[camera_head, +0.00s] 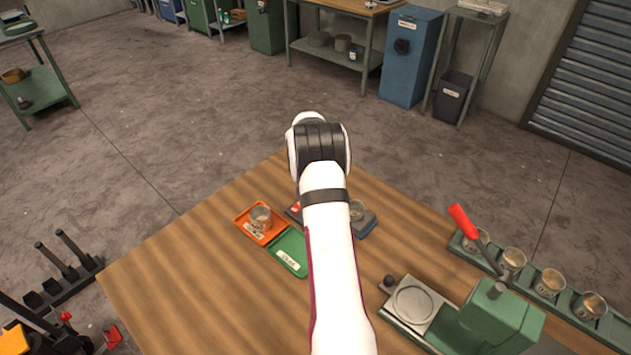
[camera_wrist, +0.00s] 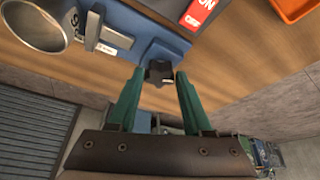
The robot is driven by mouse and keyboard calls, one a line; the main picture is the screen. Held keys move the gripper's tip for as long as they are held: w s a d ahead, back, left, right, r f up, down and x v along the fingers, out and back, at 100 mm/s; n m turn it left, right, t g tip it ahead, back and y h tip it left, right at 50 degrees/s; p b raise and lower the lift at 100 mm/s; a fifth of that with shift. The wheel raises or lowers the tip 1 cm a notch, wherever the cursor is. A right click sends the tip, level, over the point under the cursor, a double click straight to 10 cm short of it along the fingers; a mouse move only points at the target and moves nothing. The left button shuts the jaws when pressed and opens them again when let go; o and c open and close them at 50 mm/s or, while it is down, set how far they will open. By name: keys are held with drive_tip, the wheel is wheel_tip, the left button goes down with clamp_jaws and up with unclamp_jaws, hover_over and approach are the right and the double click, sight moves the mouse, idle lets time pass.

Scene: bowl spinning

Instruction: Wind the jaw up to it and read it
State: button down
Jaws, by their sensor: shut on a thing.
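The blue gauge (camera_wrist: 160,25) crosses the top of the wrist view. A metal cup (camera_wrist: 38,24), dark lettering on its side, stands on it at upper left. The grey jaw (camera_wrist: 93,32) is close beside the cup; I cannot tell whether they touch. The black knob (camera_wrist: 159,71) is at the gauge's near edge. My gripper (camera_wrist: 157,76) is shut on this knob, a green finger on each side. In the head view the cup (camera_head: 357,209) and part of the gauge (camera_head: 368,228) show right of my arm, which hides my gripper. I see no readable scale.
A red label (camera_wrist: 200,12) is beside the gauge. An orange tray (camera_head: 243,221) with another cup (camera_head: 260,217) and a green tray (camera_head: 283,263) lie left of my arm. A green press (camera_head: 495,320) with a red handle (camera_head: 463,221) and a rack of several cups (camera_head: 549,283) stand right.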

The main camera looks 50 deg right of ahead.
drive_tip(key=m, duration=0.2)
drive_tip(key=m+g, duration=0.1)
drive_tip(key=m, duration=0.1)
drive_tip(key=m+g, duration=0.1)
drive_tip(key=shift+w+a+m, duration=0.1)
drive_tip(key=shift+w+m, duration=0.2)
drive_tip(key=shift+m, duration=0.1)
drive_tip(key=m, duration=0.2)
drive_tip(key=m+g, duration=0.1)
drive_tip(key=m, duration=0.1)
drive_tip(key=m+g, duration=0.1)
drive_tip(key=m, duration=0.1)
drive_tip(key=shift+w+y, duration=0.3)
drive_tip(key=shift+g, duration=0.3)
drive_tip(key=shift+c, duration=1.6)
unclamp_jaws()
drive_tip(key=v, duration=0.7)
drive_tip(key=shift+r, duration=0.2)
